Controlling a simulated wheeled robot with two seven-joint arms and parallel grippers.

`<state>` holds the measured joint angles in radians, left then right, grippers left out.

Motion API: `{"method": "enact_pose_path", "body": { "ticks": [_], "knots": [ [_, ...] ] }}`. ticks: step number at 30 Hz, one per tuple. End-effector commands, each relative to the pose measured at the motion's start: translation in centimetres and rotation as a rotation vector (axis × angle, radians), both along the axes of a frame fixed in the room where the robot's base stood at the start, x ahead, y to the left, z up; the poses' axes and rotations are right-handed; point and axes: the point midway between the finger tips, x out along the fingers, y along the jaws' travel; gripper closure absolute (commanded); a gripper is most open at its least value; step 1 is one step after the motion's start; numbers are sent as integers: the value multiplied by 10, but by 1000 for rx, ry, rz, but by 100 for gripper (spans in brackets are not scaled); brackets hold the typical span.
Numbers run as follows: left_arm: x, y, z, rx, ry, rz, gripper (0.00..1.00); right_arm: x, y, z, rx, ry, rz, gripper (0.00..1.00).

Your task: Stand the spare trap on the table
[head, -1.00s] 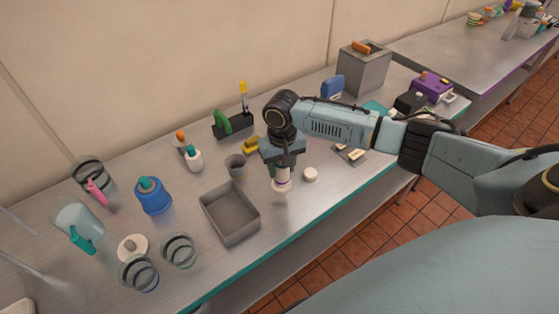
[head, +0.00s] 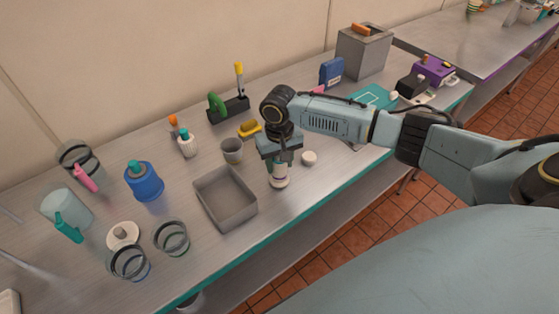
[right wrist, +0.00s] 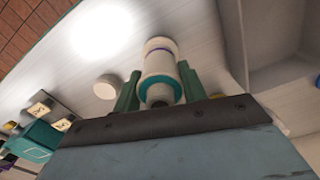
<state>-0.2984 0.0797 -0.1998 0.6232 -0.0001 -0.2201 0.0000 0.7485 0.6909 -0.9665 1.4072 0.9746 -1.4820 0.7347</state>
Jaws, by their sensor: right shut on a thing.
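The spare trap, which I take to be the small white cylinder with a teal band (head: 279,182), is in my right gripper (head: 280,164), near the table's (head: 313,193) front edge. It looks upright, with its lower end at or just above the tabletop; I cannot tell whether it touches. In the right wrist view the trap (right wrist: 160,62) sits between the two green fingers of the right gripper (right wrist: 159,76), which are shut on it. The fingers hide part of its sides. My left gripper is not in view.
A grey tray (head: 254,212) lies left of the trap, and a grey cup (head: 232,150) stands behind the tray. A white round puck (head: 309,158) is close on the right. A yellow item (head: 249,129) lies behind. Bottles and jars crowd the left side.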

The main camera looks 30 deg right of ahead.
Motion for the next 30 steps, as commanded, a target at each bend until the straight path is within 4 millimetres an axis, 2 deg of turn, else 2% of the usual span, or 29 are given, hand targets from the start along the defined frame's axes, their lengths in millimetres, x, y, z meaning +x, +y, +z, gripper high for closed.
{"method": "enact_pose_path", "body": {
  "ticks": [18,19,24,30],
  "knots": [
    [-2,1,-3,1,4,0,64,0,0,-8,1,0,0,83],
    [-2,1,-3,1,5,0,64,0,0,-8,1,0,0,56],
    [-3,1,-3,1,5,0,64,0,0,-8,1,0,0,34],
    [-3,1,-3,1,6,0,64,0,0,-8,1,0,0,33]
  ]
}}
